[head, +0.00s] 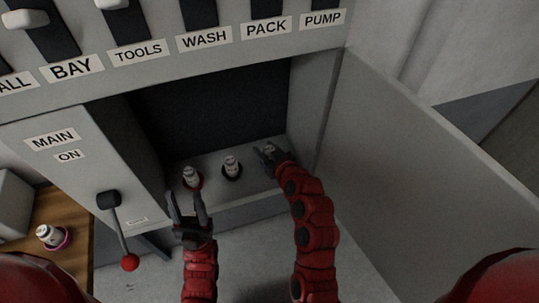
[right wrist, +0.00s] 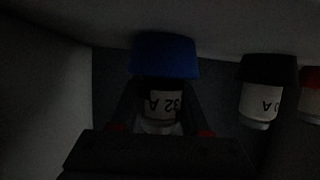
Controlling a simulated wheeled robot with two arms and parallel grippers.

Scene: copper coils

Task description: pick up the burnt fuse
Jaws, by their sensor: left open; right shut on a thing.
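Three white fuses stand in a row in the open compartment of the grey cabinet. The left fuse (head: 191,175) sits in a red base and the middle fuse (head: 232,165) in a black base. The right fuse (right wrist: 163,103), with a blue base and a label reading "32 A", is between the fingers of my right gripper (right wrist: 160,130), which is shut on it. In the head view my right gripper (head: 270,155) mostly covers that fuse. My left gripper (head: 188,208) is open and empty, in front of the left fuse. I cannot tell which fuse is burnt.
Another white fuse (head: 49,235) with a pinkish ring lies on the wooden surface (head: 75,211) at left. A lever with a red knob (head: 130,262) hangs from the "MAIN ON" panel. The open cabinet door (head: 420,160) bounds the right side. Labelled switches line the top.

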